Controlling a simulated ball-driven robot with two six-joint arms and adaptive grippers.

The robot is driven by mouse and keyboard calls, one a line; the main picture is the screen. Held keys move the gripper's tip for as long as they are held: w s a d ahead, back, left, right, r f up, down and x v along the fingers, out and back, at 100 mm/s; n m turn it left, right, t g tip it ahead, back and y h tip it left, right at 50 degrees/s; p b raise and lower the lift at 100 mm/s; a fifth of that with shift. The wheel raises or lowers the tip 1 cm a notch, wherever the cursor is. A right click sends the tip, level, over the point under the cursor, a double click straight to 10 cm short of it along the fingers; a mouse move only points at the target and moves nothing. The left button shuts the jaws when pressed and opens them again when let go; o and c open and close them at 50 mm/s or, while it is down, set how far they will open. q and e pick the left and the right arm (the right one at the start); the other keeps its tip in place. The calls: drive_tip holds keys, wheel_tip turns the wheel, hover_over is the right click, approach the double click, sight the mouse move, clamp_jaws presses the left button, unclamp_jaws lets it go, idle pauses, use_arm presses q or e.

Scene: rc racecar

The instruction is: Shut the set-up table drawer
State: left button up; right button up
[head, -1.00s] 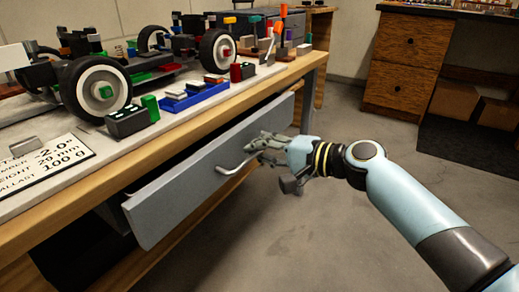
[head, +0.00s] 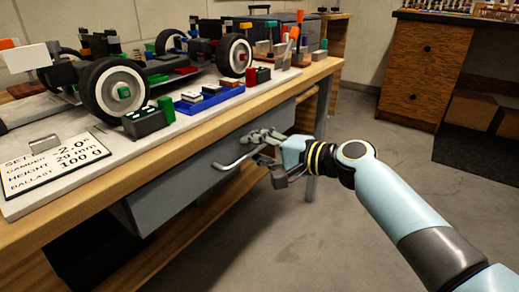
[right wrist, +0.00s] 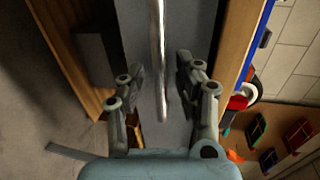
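The set-up table (head: 150,142) has a grey drawer (head: 185,190) below its wooden front edge. The drawer front sits close under the tabletop; whether it is fully flush cannot be told. Its metal bar handle (head: 235,160) sticks out from the front. My right gripper (head: 262,140) is at the handle's right end, against or very near the drawer front. In the right wrist view the handle (right wrist: 158,50) runs between the two spread fingers of the gripper (right wrist: 160,72), with a gap on each side. My left gripper is not in view.
On the tabletop stand a model racecar with black-and-white wheels (head: 116,89), a blue tray (head: 208,100) and a set-up card (head: 55,165). A wooden drawer cabinet (head: 423,70) stands at the back right. The floor (head: 300,235) in front of the table is clear.

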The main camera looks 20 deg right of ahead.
drive_tip(key=shift+s, duration=0.1)
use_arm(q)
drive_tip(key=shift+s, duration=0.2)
use_arm(e)
drive_tip(key=v, duration=1.2)
drive_tip(key=shift+f, duration=0.15)
